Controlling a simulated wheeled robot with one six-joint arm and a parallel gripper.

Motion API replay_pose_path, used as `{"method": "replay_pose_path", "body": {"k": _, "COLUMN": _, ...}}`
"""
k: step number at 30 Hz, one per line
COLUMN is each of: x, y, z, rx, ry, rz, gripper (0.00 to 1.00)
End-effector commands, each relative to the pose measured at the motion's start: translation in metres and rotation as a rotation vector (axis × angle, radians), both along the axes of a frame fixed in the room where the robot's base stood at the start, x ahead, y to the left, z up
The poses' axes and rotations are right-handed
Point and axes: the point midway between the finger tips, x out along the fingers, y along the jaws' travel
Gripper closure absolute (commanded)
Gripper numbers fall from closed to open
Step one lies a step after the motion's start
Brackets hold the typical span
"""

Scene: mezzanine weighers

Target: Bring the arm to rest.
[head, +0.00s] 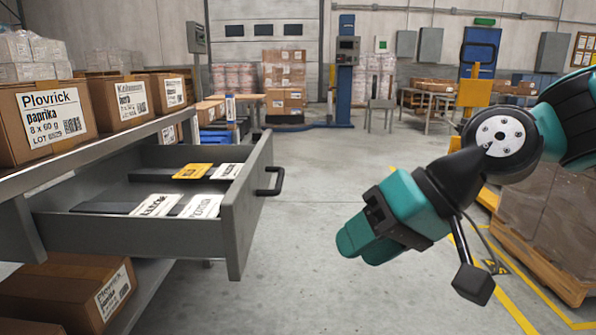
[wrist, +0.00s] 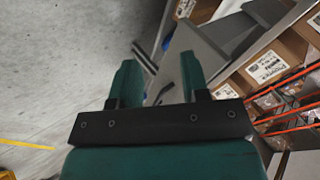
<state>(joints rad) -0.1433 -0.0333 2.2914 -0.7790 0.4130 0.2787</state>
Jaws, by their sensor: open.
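My arm hangs in the right half of the head view with my gripper (head: 360,245) pointing down and to the left, over open floor. The gripper is teal and black. In the wrist view its two teal fingers stand apart with nothing between them (wrist: 160,78). The gripper is clear of the open grey drawer (head: 188,238) to its left, with a gap of floor between them in the head view.
The drawer juts out from a grey shelf unit (head: 105,152) and holds white cards (head: 200,206) and a yellow card (head: 193,171). A Plovrick paprika carton (head: 42,120) stands on the shelf. Wrapped cartons on a pallet (head: 545,222) stand at right. The middle floor is clear.

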Motion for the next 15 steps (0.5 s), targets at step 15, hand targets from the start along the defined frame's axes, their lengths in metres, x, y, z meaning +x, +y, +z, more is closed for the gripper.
{"method": "replay_pose_path", "body": {"k": 15, "x": -0.119, "y": -0.066, "z": 0.097, "rx": -0.400, "ry": 0.031, "rz": 0.250, "gripper": 0.58}}
